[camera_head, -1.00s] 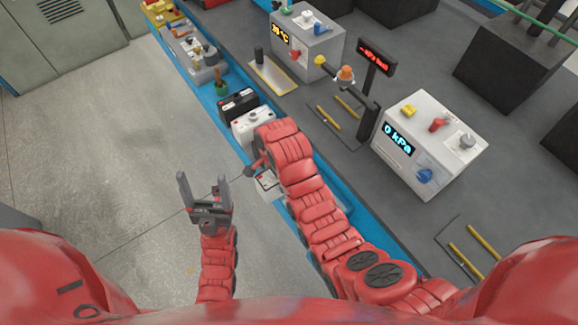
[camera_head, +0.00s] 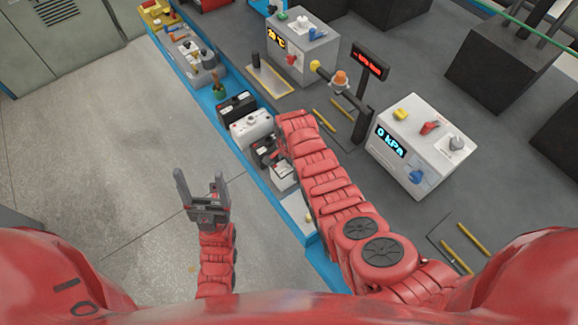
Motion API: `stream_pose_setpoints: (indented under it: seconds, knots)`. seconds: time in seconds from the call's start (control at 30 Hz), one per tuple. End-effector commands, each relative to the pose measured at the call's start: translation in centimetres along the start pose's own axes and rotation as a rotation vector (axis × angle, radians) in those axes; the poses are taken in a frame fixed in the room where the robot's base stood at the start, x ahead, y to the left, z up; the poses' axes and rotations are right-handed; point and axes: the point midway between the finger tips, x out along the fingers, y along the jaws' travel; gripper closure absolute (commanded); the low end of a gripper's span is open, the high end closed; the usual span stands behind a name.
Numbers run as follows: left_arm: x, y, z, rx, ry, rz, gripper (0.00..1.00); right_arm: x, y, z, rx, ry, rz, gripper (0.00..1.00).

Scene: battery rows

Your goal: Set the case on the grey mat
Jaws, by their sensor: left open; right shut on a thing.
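My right arm reaches up over the blue strip. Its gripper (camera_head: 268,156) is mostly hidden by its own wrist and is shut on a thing. A pale box with a dark upper part, likely the case (camera_head: 284,178), shows just below the gripper; how the jaws hold it is hidden. A light grey patch, possibly the grey mat (camera_head: 296,207), lies lower on the strip, partly behind my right arm. My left gripper (camera_head: 201,188) is open and empty, pointing up over the bare floor.
A black battery-like box (camera_head: 237,106) and a white one (camera_head: 251,129) stand in a row on the blue strip (camera_head: 228,132). A kPa machine (camera_head: 420,145), a temperature machine (camera_head: 302,45) and a red display post (camera_head: 368,62) stand on the dark surface. The left floor is clear.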

Motion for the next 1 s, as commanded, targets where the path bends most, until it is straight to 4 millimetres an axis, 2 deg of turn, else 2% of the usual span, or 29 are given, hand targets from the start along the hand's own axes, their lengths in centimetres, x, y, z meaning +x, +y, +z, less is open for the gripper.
stream_pose_setpoints:
  seconds: [0.53, 0.57, 0.6, 0.67, 1.0]
  knots:
    - [-0.19, 0.01, 0.04, 0.0, 0.0, 0.0, 0.25, 0.9, -0.02, 0.02, 0.0, 0.0, -0.001, 0.93]
    - [-0.1, 0.0, 0.02, 0.0, 0.0, 0.0, 0.25, 0.82, -0.02, 0.03, -0.001, 0.0, -0.001, 0.14]
    - [-0.04, 0.0, 0.01, 0.0, 0.0, 0.0, 0.25, 0.76, -0.01, 0.03, -0.001, 0.0, -0.001, 0.07]
    - [-0.04, 0.0, 0.0, 0.0, 0.0, 0.0, 0.25, 0.76, 0.0, 0.03, -0.001, 0.0, 0.0, 0.0]
    - [0.16, -0.01, -0.02, 0.0, 0.0, 0.0, 0.25, 0.39, 0.05, 0.03, 0.0, 0.0, 0.001, 0.0]
